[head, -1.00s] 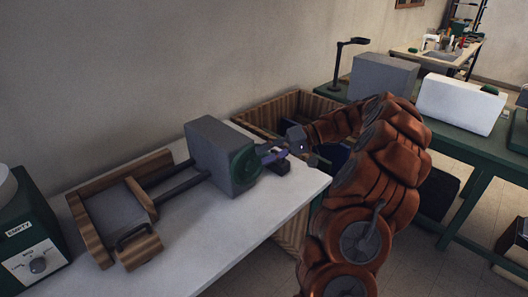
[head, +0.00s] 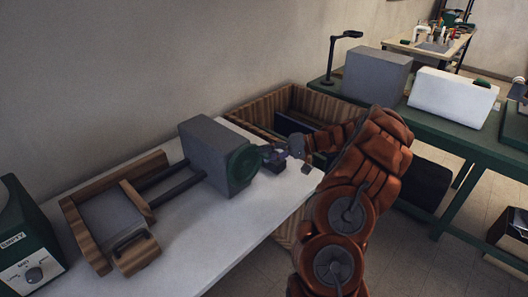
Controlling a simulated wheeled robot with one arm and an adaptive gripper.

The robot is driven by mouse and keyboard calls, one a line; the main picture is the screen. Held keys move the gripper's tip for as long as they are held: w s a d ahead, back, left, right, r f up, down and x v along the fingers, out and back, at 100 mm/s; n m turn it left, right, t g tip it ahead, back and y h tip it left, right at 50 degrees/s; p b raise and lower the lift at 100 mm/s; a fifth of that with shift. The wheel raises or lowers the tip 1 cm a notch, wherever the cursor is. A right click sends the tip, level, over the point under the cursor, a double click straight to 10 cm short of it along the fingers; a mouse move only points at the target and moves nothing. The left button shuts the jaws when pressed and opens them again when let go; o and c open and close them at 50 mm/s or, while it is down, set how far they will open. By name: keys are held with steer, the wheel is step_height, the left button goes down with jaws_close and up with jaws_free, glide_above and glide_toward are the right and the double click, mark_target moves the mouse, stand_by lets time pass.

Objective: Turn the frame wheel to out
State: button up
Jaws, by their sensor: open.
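The frame wheel (head: 243,165) is a dark green disc on the right face of a grey box (head: 205,150). The box stands on the white table and joins a wooden frame (head: 88,225) at the left by two dark rods. My gripper (head: 270,155) is open at the right side of the wheel, its fingers pointing left towards it. I cannot tell whether the fingers touch the wheel. Any marking for out is too small to read.
A wooden crate (head: 262,108) stands behind my gripper. The table front is clear.

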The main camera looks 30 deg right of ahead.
steer(key=shift+x, duration=0.75)
steer(key=shift+c, duration=0.2)
jaws_close()
